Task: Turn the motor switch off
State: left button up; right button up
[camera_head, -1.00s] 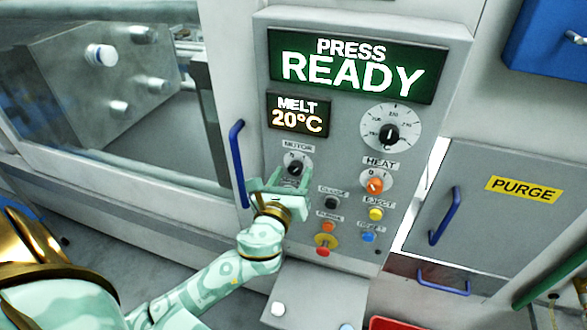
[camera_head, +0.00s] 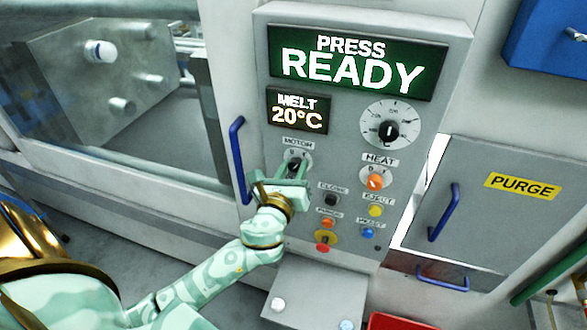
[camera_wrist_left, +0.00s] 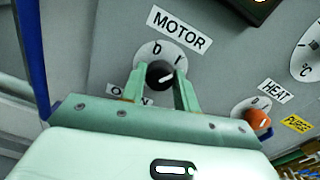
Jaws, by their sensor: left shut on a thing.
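The motor switch is a small black knob on a round pale dial under a MOTOR label; it shows in the left wrist view (camera_wrist_left: 158,74) and, partly covered by my fingers, in the head view (camera_head: 294,163). The dial carries the marks 0 and I. My left gripper (camera_head: 293,170) has its two pale green fingers on either side of the knob and is shut on it, as the left wrist view (camera_wrist_left: 160,85) also shows. The knob's exact pointing direction is hard to read. My right gripper is not in view.
The orange HEAT knob (camera_head: 376,181) sits to the right, with coloured buttons such as the yellow one (camera_head: 375,211) below. A blue handle (camera_head: 239,160) stands just left of the panel. The screen (camera_head: 355,65) reads PRESS READY; the melt display (camera_head: 297,112) reads 20°C.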

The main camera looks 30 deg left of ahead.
pick_arm(q)
jog(key=n, duration=0.3)
jog(key=shift+n, duration=0.3)
jog(key=n+p, duration=0.1)
jog(key=n, duration=0.2)
jog(key=shift+n, duration=0.3)
jog(key=n, duration=0.5)
jog(key=shift+n+p, duration=0.4)
jog(key=o, duration=1)
jog(key=shift+c, duration=0.2)
jog(key=b+v, duration=0.4)
jog(key=v, duration=1.2)
jog(key=shift+s+r, duration=0.2)
